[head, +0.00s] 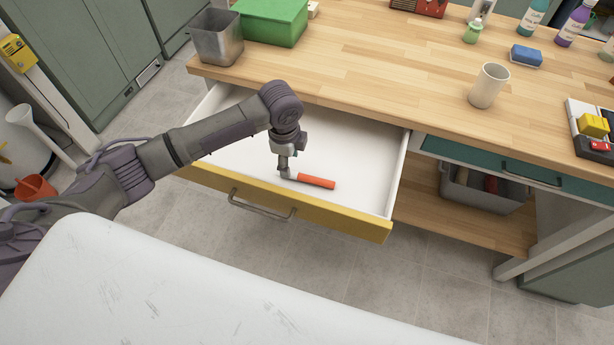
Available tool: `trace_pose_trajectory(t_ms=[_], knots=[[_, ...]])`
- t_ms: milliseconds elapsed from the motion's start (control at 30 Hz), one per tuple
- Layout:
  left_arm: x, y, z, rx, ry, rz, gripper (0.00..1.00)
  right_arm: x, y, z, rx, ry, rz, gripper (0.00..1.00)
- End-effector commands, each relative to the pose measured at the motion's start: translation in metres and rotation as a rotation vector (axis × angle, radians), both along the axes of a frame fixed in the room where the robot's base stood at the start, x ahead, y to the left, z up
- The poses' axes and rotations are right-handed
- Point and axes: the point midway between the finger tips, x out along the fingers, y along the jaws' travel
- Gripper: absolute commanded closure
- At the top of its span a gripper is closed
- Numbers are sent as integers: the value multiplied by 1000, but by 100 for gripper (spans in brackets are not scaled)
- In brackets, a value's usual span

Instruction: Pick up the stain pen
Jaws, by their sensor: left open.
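An orange-red pen (317,181), which looks like the stain pen, lies on the white floor of an open drawer (232,160) with a yellow front. Its left end is grey or is covered by my gripper; I cannot tell which. My left gripper (286,174) reaches down into the drawer, with its fingertips at the pen's left end. It is open, and its fingers overlap in this view, so I cannot see whether they touch the pen. My right gripper is not in view.
The wooden worktop (380,60) overhangs the drawer's back. A metal bin (216,38), a green box (270,20) and a white cup (489,85) stand on it. The drawer's yellow front (330,218) and side walls surround the pen. The drawer floor around it is clear.

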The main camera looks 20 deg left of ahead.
Motion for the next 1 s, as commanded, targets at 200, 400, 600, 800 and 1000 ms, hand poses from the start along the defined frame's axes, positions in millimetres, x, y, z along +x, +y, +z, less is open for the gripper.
trace_pose_trajectory(t_ms=[200,400,600,800,1000], knots=[[-4,-2,-33,1,3,2,47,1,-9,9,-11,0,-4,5],[-2,-1,-45,2,0,-1,47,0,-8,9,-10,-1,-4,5],[-2,-1,-45,2,0,0,52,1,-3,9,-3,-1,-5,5],[-2,-1,-45,2,0,0,86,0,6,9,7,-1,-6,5],[-2,-1,-45,1,0,0,98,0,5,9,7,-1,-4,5]])
